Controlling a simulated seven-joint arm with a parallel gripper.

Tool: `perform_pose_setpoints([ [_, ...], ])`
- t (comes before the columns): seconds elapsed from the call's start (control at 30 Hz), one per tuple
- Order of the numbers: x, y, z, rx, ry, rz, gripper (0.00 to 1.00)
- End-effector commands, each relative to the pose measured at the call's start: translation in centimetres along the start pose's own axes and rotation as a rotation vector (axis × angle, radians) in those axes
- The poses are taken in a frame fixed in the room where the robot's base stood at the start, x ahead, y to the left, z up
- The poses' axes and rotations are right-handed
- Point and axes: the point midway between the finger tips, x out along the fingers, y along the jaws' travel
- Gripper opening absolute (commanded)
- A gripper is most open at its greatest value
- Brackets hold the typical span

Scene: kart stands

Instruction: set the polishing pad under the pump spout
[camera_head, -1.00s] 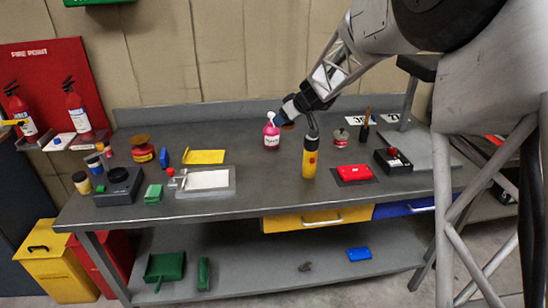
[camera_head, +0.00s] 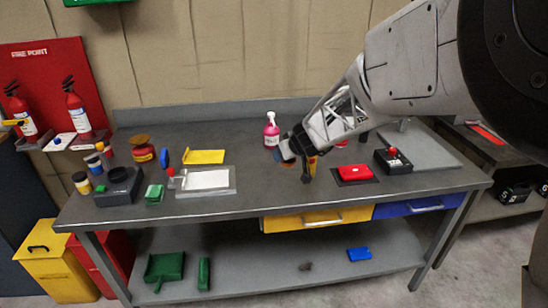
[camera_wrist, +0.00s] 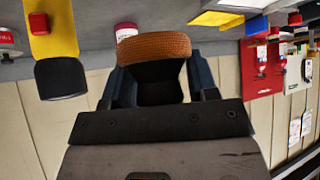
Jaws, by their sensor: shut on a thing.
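The polishing pad (camera_wrist: 153,46) is a round, orange-brown, textured pad. My gripper (camera_wrist: 162,82) is shut on it in the wrist view. In the head view my gripper (camera_head: 290,160) shows in front of and slightly right of the pump bottle, with a sliver of the pad (camera_head: 287,162) visible beside it. The pump bottle (camera_head: 271,134) is pink with a white pump top (camera_head: 271,117) and stands upright towards the back of the bench. Part of the bottle (camera_wrist: 126,31) shows just beyond the pad in the wrist view. The pad is apart from the bench; its exact height is unclear.
A red block on a dark mat (camera_head: 354,172) and a black switch box (camera_head: 393,161) lie to the right.

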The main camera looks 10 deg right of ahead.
Motion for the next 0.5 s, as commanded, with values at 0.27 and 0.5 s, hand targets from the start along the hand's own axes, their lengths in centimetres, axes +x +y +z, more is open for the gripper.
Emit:
perform_pose_setpoints([
  [0.27,-0.6,-1.4,2.8,0.045,0.0,0.046,0.27],
  [0.5,-1.1,-2.4,5.2,0.084,0.0,0.084,0.27],
])
